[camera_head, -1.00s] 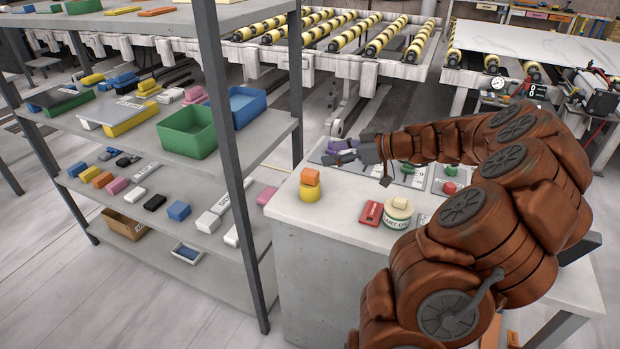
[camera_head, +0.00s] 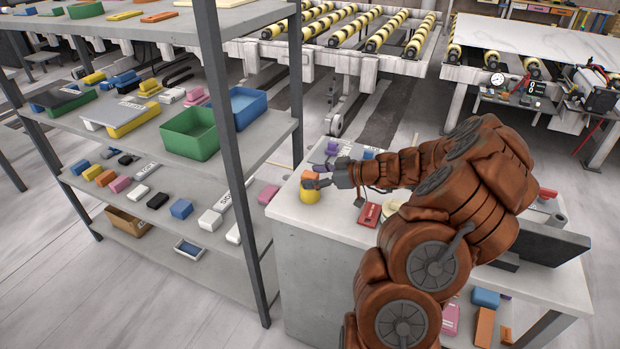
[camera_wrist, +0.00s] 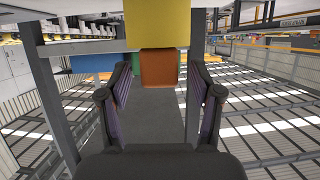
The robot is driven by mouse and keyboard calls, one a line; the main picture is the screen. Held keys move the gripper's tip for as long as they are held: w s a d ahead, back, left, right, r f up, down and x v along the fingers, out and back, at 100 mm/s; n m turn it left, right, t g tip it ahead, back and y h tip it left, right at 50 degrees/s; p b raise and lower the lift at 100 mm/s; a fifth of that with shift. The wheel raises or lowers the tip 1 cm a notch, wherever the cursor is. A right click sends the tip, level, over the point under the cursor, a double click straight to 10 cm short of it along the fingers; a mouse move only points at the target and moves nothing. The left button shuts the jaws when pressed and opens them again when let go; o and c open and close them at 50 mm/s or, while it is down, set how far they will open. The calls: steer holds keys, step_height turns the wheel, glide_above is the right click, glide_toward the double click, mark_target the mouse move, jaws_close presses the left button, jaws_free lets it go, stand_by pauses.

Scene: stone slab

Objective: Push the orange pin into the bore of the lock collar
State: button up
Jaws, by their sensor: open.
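The orange pin (camera_head: 309,175) stands on top of the yellow lock collar (camera_head: 309,195) at the left end of the stone-topped bench. The depth of the pin in the bore cannot be told. My gripper (camera_head: 320,177) is open beside the pin, on its right, its fingers pointing left toward it. In the wrist view the pin (camera_wrist: 158,68) shows straight ahead, centred between the two spread fingers (camera_wrist: 160,92). The collar (camera_wrist: 157,22) fills the top middle there, adjoining the pin. Neither finger visibly grips the pin.
A red box (camera_head: 369,215) and a round tin (camera_head: 391,209), partly behind my arm, sit on the bench (camera_head: 300,217). A panel with purple parts (camera_head: 368,154) lies behind my gripper. A shelf rack (camera_head: 236,130) with a green bin (camera_head: 190,133) stands close on the left.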

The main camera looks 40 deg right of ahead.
steer(key=shift+x, duration=0.85)
jaws_close()
